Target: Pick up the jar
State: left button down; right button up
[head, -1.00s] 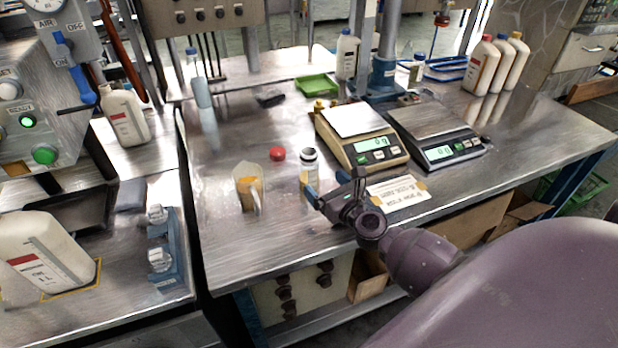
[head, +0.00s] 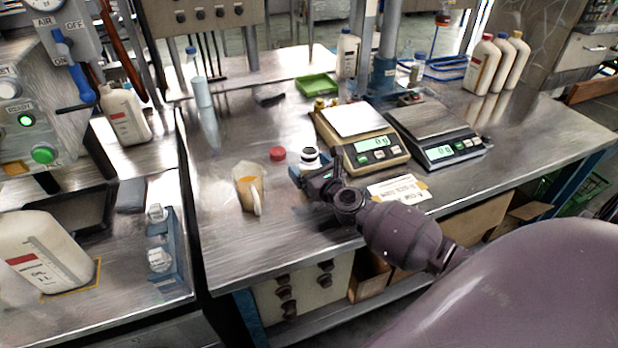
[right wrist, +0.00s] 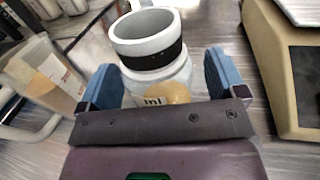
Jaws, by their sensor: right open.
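The jar (head: 310,157) is small and white with a black band below its open rim. It stands upright on the steel bench, its lower part hidden behind my right gripper (head: 307,174) in the head view. In the right wrist view the jar (right wrist: 150,42) sits between the two blue fingers of that gripper (right wrist: 160,80), which are open on either side of it. A gap shows at the right finger; I cannot tell whether the left finger touches. My left gripper is not in view.
A translucent measuring jug (head: 248,186) stands just left of the jar. A red cap (head: 277,153) lies behind, to the left. A beige scale (head: 362,150) and a dark scale (head: 447,150) stand to the right.

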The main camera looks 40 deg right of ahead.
jog(key=c, duration=1.1)
jog(key=shift+o, duration=0.2)
jog(key=shift+r, duration=0.15)
